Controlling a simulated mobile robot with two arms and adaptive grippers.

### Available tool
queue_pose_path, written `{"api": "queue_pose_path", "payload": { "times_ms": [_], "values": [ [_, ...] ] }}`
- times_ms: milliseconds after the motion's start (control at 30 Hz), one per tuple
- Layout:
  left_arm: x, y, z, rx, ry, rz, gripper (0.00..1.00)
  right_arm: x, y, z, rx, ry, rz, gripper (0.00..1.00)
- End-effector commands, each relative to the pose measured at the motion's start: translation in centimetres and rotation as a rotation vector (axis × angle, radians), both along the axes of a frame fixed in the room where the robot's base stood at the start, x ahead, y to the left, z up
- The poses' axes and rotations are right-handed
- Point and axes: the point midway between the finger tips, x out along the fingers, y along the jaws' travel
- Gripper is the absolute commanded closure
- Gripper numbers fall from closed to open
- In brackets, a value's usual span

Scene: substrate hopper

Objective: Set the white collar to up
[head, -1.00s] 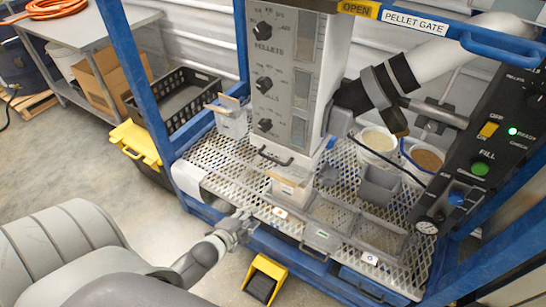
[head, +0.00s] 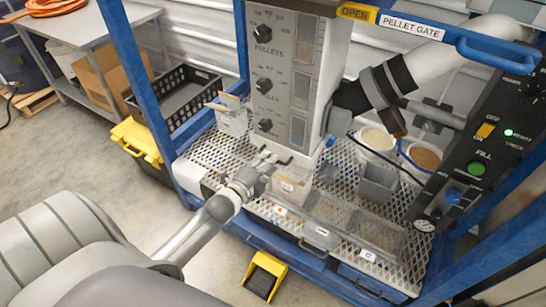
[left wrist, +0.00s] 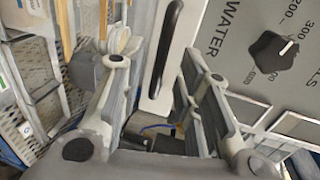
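The grey hopper tower (head: 295,90) stands on a perforated bench. In the left wrist view, a pale, ribbed round piece (left wrist: 122,42) shows between the left finger and the tower's black bar handle (left wrist: 166,48); it looks like the white collar, but I cannot tell its setting. My left gripper (head: 266,160) is just below the tower front, beside the black handle. In the left wrist view its two fingers (left wrist: 155,72) are spread apart with nothing held between them. The collar cannot be made out in the head view.
A small open carton (head: 290,185) sits under the tower, close to my left gripper. A grey bin (head: 377,184) and white buckets (head: 376,140) stand to the right. Blue frame posts (head: 140,80) bound the bench. A yellow pedal (head: 264,275) is on the floor.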

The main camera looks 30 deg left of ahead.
Motion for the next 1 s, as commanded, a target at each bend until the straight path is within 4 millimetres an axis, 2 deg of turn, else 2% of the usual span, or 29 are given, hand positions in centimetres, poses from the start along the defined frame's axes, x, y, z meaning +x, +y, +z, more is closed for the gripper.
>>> {"api": "queue_pose_path", "payload": {
  "times_ms": [100,300,667,933,1000],
  "values": [
    [1.6,0.1,-0.2,-0.001,0.000,0.001,0.69,0.0,0.0,0.3,0.000,0.000,0.000,1.00],
    [3.1,0.1,-0.6,-0.001,0.000,0.000,0.69,0.0,0.0,0.4,0.000,0.000,0.000,1.00],
    [3.5,0.1,-0.7,-0.001,0.000,0.000,0.69,0.0,0.0,0.4,0.000,0.000,0.000,1.00],
    [3.5,0.1,-0.8,-0.001,0.000,0.000,1.00,0.0,0.0,0.4,0.000,0.000,0.000,1.00],
    [3.5,0.1,-0.8,-0.001,0.000,0.000,1.00,0.0,0.0,0.4,0.000,0.000,0.000,1.00]
  ]
}}
